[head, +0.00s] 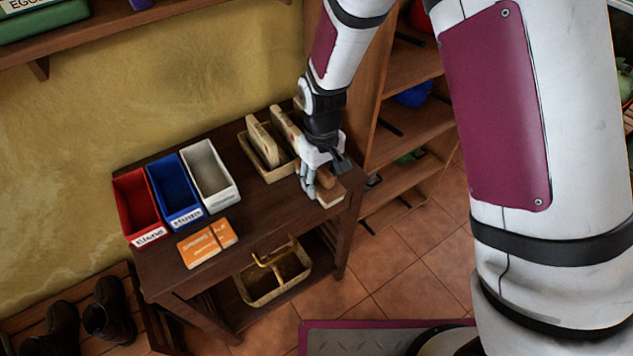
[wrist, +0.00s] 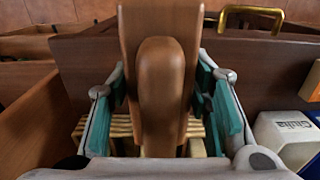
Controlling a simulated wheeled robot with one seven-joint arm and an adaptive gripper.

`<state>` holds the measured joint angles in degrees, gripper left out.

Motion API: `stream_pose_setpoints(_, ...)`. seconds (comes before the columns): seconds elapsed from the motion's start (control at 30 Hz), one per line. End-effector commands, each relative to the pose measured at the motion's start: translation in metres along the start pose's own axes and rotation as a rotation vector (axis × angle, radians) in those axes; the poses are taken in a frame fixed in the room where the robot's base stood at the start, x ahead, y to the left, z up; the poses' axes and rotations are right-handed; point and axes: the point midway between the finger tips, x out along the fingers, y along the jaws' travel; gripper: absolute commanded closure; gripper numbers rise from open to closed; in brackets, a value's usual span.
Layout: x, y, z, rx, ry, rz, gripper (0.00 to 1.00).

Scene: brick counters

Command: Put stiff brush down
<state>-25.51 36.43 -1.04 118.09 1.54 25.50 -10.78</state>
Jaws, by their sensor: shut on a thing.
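The stiff brush (head: 329,197) is in my gripper (head: 316,186) at the right end of the dark wooden table (head: 255,228). It has a brown wooden top and a pale lower part. In the wrist view, the brown brush (wrist: 162,85) stands between the teal finger pads of my gripper (wrist: 165,105), which is shut on it. Whether the brush touches the table top cannot be told. The fingers and wrist hide part of it in the head view.
Red (head: 136,203), blue (head: 174,190) and white (head: 209,174) labelled bins stand left. Orange cards (head: 207,243) lie in front. A tray (head: 248,148) with pale upright items is behind my gripper. A handled basket (head: 264,291) sits below. Shelves (head: 405,120) stand right.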

Motion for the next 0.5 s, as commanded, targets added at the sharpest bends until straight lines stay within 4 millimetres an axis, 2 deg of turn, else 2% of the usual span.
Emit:
stream_pose_setpoints(0.23, 0.003, 0.0, -0.02, 0.0, -0.001, 0.0, 0.85)
stream_pose_setpoints(0.4, 0.029, 0.0, -0.017, 0.0, -0.004, -0.001, 0.85)
stream_pose_setpoints(0.5, 0.036, 0.0, -0.018, 0.001, -0.001, -0.001, 0.85)
